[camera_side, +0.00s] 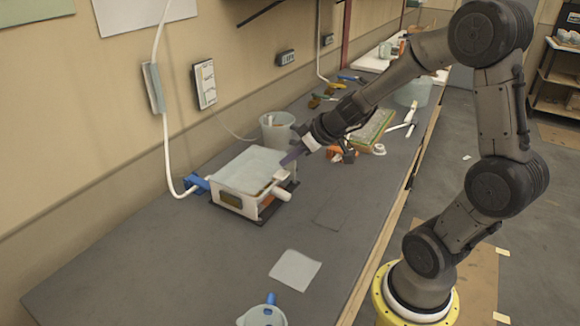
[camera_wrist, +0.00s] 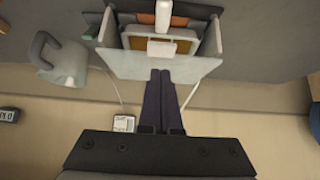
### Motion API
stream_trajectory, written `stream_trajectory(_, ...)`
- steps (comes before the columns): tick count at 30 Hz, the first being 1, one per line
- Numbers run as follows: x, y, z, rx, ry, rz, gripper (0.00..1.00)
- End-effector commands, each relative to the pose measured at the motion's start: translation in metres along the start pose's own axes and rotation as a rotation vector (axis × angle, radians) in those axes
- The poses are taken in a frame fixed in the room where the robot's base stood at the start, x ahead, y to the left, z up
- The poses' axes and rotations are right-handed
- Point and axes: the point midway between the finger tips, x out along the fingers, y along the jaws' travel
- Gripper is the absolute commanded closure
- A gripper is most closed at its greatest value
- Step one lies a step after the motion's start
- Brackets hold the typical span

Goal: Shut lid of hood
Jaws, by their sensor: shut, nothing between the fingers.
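The hood (camera_side: 232,202) is a small white box on a dark base, on the grey bench near the wall. Its lid (camera_side: 250,168) is a pale, see-through panel at the top of the box; its tilt is hard to judge in the side view. In the wrist view the lid (camera_wrist: 150,66) shows as a pale strip along the wall side, and the inside of the hood (camera_wrist: 185,42) is visible beyond it. My gripper (camera_side: 289,160) is shut and empty at the lid's far right edge. Its dark fingertips (camera_wrist: 160,73) reach the lid's edge; contact is unclear.
A grey pitcher (camera_side: 277,131) stands close behind the hood. A blue fitting (camera_side: 197,185) with a white hose is at its left. Tools and a green-topped tray (camera_side: 372,129) lie farther back.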

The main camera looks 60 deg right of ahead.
Motion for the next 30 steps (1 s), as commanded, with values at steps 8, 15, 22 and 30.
stream_trajectory(8,0.015,0.0,0.015,0.001,0.0,0.0,1.0)
stream_trajectory(15,0.018,0.0,0.018,0.0,0.001,0.001,1.0)
stream_trajectory(22,0.018,0.0,0.018,0.0,0.001,0.0,1.0)
stream_trajectory(30,0.025,0.0,0.028,-0.001,0.0,0.001,1.0)
